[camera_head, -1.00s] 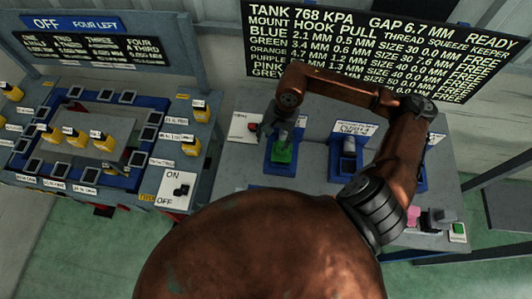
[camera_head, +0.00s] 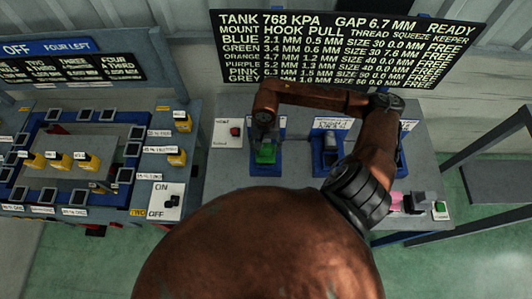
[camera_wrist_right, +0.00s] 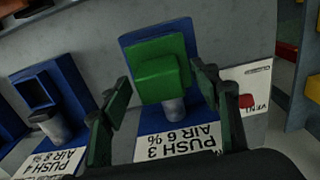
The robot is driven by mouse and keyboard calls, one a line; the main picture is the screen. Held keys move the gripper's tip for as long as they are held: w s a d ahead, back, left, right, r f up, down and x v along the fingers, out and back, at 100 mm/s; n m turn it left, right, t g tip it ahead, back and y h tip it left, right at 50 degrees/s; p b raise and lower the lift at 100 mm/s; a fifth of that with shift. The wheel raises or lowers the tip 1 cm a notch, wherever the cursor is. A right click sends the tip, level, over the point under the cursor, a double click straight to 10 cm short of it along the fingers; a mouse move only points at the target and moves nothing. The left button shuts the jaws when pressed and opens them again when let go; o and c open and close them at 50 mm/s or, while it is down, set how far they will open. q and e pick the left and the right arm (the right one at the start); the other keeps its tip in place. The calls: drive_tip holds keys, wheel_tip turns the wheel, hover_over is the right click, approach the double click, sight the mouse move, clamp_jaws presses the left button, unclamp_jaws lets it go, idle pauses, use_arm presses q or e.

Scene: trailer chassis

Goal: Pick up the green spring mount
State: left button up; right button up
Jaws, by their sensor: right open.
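The green spring mount (camera_head: 265,154) sits in a blue holder (camera_head: 257,169) on the grey bench, partly hidden by my right gripper in the head view. In the right wrist view the green mount (camera_wrist_right: 160,75) is a block in front of a green plate, above a grey cylinder and a label reading PUSH 3 AIR 6 %. My right gripper (camera_head: 265,138) is above the mount. In the wrist view its two fingers (camera_wrist_right: 165,100) are open, one on each side of the mount, with visible gaps. My left gripper is not in view.
Another blue holder with a grey cylinder (camera_wrist_right: 50,125) stands beside it. A red button (camera_wrist_right: 246,101) sits on a white plate. The readout board (camera_head: 345,48) stands behind; a blue-framed fixture (camera_head: 75,165) with yellow blocks is left.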

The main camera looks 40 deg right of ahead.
drive_tip(key=shift+c, duration=0.4)
clamp_jaws()
idle(0.5)
